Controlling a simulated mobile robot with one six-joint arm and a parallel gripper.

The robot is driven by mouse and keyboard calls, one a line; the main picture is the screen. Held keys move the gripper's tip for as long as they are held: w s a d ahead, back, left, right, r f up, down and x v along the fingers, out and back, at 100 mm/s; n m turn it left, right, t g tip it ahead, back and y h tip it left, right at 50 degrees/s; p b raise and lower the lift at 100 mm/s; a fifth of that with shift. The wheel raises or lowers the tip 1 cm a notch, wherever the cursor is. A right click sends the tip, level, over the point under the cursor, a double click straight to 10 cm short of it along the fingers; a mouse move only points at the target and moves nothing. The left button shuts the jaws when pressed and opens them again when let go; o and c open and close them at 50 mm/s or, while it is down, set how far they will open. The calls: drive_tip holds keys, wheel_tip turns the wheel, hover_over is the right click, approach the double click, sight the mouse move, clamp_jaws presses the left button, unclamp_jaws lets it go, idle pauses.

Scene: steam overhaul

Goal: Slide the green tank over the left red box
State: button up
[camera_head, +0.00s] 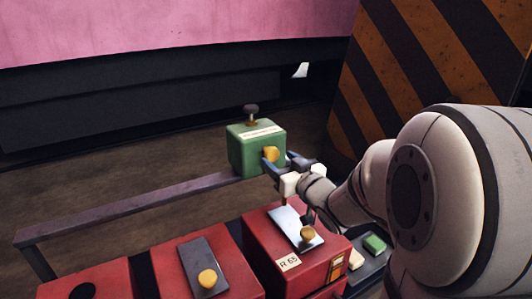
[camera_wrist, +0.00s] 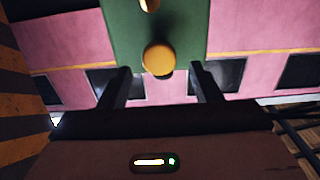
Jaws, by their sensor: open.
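The green tank (camera_head: 250,155) is a box with a dark knob on top, a pale label and a yellow knob (camera_head: 270,154) on its near side. It sits at the right end of a thin rail. My gripper (camera_head: 276,166) is at its near right side, fingers towards the yellow knob. In the wrist view the green tank (camera_wrist: 185,30) fills the top middle, and its yellow knob (camera_wrist: 159,58) lies between the two open fingers (camera_wrist: 160,85), with gaps on both sides. The left red box (camera_head: 72,284) is cut off by the bottom edge.
A grey rail (camera_head: 130,206) runs left from the tank. Other red boxes stand in front: one with a grey plate (camera_head: 233,272), one labelled R 65 (camera_head: 260,244). A striped orange and black panel (camera_head: 420,60) stands behind my arm. A green block (camera_head: 374,243) lies at right.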

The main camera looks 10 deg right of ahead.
sight(273, 155)
drive_tip(key=x, duration=0.5)
drive_tip(key=shift+s, duration=0.1)
clamp_jaws()
idle(0.5)
